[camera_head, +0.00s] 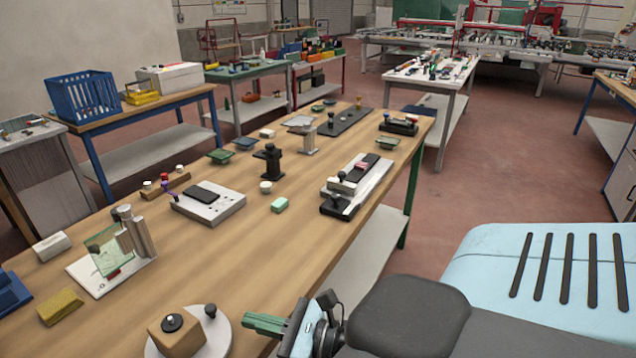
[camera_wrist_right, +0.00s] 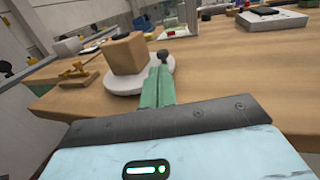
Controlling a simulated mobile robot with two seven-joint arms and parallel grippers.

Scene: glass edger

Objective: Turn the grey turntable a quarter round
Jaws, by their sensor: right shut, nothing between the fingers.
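The turntable (camera_head: 219,339) is a pale grey round disc near the front edge of the wooden table, cut off by the bottom of the head view. A wooden block (camera_head: 177,335) with a black round cap sits on it. A black knob (camera_head: 210,311) stands near its rim. My right gripper (camera_head: 246,319) has green fingers, shut and empty, just right of the disc. In the right wrist view, the fingers (camera_wrist_right: 158,72) overlap the near rim of the disc (camera_wrist_right: 116,83), just below the knob (camera_wrist_right: 164,57); I cannot tell whether they touch. My left gripper is out of view.
A white plate (camera_head: 208,203) and a black post (camera_head: 271,163) stand farther back.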

